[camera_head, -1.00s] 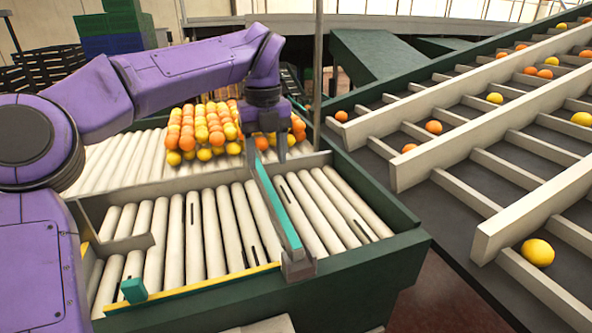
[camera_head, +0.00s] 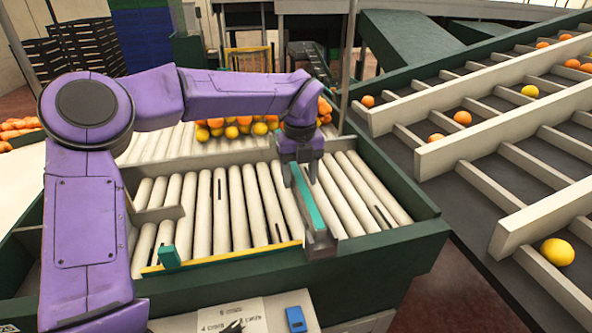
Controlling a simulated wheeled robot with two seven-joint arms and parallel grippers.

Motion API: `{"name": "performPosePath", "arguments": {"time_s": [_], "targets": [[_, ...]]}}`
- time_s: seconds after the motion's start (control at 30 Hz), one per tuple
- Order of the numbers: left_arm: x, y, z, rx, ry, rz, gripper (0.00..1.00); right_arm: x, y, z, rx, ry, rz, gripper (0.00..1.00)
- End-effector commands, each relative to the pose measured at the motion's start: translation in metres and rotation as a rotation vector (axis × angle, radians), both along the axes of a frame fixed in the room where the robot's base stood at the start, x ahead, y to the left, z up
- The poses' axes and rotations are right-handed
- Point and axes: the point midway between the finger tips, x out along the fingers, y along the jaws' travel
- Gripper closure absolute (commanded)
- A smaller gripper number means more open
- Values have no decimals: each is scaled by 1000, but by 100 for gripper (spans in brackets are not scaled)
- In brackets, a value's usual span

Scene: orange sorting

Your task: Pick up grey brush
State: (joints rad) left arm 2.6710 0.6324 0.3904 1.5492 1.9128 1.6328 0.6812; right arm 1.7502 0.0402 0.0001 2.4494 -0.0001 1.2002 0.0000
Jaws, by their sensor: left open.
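No grey brush can be made out for certain. A small dark grey item (camera_head: 233,326) lies on the white sheet at the bottom edge, partly cut off by the frame, and I cannot tell what it is. My left gripper (camera_head: 300,174) is open and points down over the far end of the teal-topped divider (camera_head: 307,207) on the roller bed. I see nothing held in it. My right gripper is not in view.
A blue object (camera_head: 295,319) lies near the bottom edge. The roller bed (camera_head: 235,205) has green walls and is bare of fruit in front. Oranges and lemons (camera_head: 235,128) sit behind it. A slatted conveyor (camera_head: 500,150) with scattered fruit rises at the right.

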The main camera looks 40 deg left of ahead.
Motion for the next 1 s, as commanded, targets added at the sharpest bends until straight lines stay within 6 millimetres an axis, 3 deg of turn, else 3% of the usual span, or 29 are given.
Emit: {"name": "performPosePath", "arguments": {"time_s": [0.03,0.2,0.63,0.77,0.87,1.0], "targets": [[0,0,0,0,0,1,48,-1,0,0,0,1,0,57],[0,1,0,0,0,1,100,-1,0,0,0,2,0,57],[0,0,7,1,3,0,100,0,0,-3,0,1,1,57],[0,0,29,0,-1,0,100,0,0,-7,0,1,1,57],[-18,-5,48,0,-5,-1,100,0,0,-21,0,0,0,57],[-50,-13,88,0,-8,0,100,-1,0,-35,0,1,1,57]]}}
